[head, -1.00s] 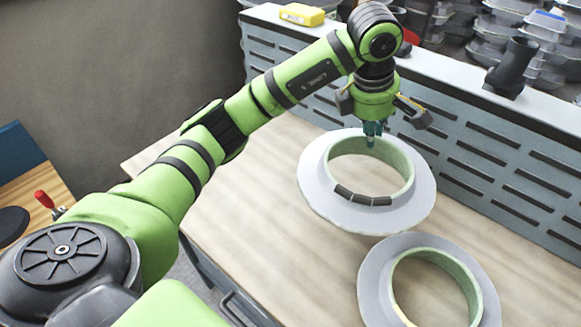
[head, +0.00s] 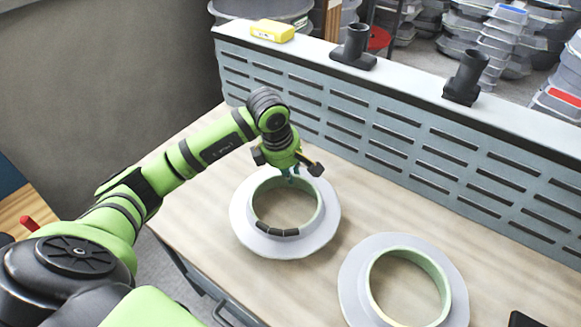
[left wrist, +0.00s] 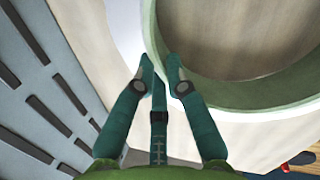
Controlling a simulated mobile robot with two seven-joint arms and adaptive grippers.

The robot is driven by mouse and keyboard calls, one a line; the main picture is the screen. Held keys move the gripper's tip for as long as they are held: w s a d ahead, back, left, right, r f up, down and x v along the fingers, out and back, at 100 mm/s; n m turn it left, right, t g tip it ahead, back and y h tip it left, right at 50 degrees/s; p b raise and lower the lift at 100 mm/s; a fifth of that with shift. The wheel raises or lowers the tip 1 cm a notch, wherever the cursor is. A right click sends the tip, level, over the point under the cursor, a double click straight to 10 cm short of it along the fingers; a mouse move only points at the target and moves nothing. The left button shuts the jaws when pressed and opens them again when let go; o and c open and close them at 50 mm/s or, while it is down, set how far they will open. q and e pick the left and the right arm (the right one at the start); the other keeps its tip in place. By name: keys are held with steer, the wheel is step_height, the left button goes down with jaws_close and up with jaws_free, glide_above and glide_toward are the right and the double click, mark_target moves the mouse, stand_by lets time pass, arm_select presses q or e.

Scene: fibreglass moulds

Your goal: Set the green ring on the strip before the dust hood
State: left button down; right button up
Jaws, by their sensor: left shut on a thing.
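A ring with a green upright collar and a wide pale grey flange (head: 240,222) is by the back of the wooden table, with dark segments on its near side. My left gripper (head: 289,172) is shut on the far side of its green collar. In the left wrist view its teal fingers (left wrist: 160,64) pinch the collar wall (left wrist: 151,30), one on each side. I cannot tell whether the flange touches the table. The dust hood, a blue-grey slotted panel (head: 395,130), runs along the back; a pale wooden strip (head: 372,205) lies before it. My right gripper is out of view.
A second similar ring (head: 352,283) lies on the table to the right and nearer. A yellow box (head: 272,31) and two black pipe stubs (head: 354,48) (head: 465,80) stand on the panel's top ledge. A dark object (head: 524,319) shows at the lower right edge.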

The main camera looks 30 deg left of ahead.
arm_select(q)
steer(key=shift+f, duration=0.2)
steer(key=c, duration=1.3)
jaws_free()
steer(key=shift+o, duration=0.2)
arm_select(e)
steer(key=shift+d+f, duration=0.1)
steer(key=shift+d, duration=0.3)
arm_select(q)
steer(key=shift+r, duration=0.1)
steer(key=b+v, duration=0.2)
steer(key=v, duration=1)
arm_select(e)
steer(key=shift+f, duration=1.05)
